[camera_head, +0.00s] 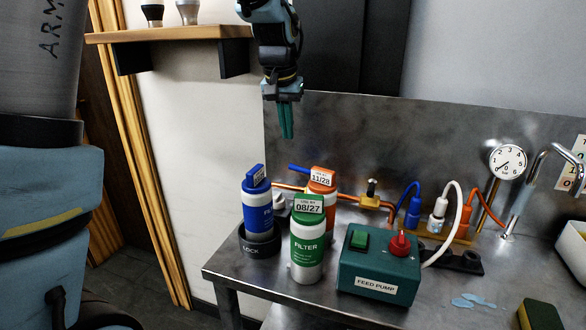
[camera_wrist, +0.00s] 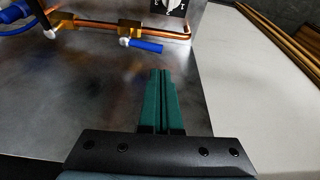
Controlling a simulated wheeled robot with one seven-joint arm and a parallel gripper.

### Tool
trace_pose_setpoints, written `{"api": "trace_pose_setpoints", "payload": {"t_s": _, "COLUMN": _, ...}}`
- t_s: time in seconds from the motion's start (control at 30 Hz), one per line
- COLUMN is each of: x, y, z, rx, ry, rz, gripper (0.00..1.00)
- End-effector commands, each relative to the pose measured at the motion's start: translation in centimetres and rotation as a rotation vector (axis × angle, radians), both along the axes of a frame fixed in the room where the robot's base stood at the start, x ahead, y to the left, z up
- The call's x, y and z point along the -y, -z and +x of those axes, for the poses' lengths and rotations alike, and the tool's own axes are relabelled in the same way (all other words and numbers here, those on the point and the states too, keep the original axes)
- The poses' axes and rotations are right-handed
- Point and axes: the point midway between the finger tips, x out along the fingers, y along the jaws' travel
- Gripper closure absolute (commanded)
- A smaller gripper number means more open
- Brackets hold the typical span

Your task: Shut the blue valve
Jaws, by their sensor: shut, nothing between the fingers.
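The blue valve shows as a blue lever (camera_head: 299,168) at the back left of the steel bench, partly hidden behind the orange filter. In the wrist view the blue lever (camera_wrist: 146,46) has a pale end at a brass fitting on the copper pipe. The lever looks roughly parallel to the pipe there. My gripper (camera_head: 287,136) is shut and empty, pointing down above the back left of the bench. In the wrist view its green fingers (camera_wrist: 161,73) are together, short of the lever and apart from it.
A blue filter (camera_head: 258,215), an orange filter (camera_head: 321,185) and a green filter (camera_head: 308,248) stand near the lever. A green feed pump box (camera_head: 378,270) is to their right. The steel back panel (camera_head: 400,130) rises behind. A wooden shelf (camera_head: 170,34) is left of my gripper.

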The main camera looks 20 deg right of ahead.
Motion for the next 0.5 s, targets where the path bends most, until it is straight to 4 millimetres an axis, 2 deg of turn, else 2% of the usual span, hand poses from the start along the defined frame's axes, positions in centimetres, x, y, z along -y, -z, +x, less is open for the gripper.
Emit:
{"api": "trace_pose_setpoints", "payload": {"t_s": 0.03, "x": 0.9, "y": 0.1, "z": -0.2, "rx": 0.003, "ry": 0.014, "rz": -0.003, "gripper": 1.0}}
{"api": "trace_pose_setpoints", "payload": {"t_s": 0.13, "x": 1.8, "y": -0.1, "z": -0.4, "rx": 0.006, "ry": 0.027, "rz": -0.005, "gripper": 1.0}}
{"api": "trace_pose_setpoints", "payload": {"t_s": 0.5, "x": 2.0, "y": -0.2, "z": -0.5, "rx": 0.007, "ry": 0.029, "rz": -0.005, "gripper": 1.0}}
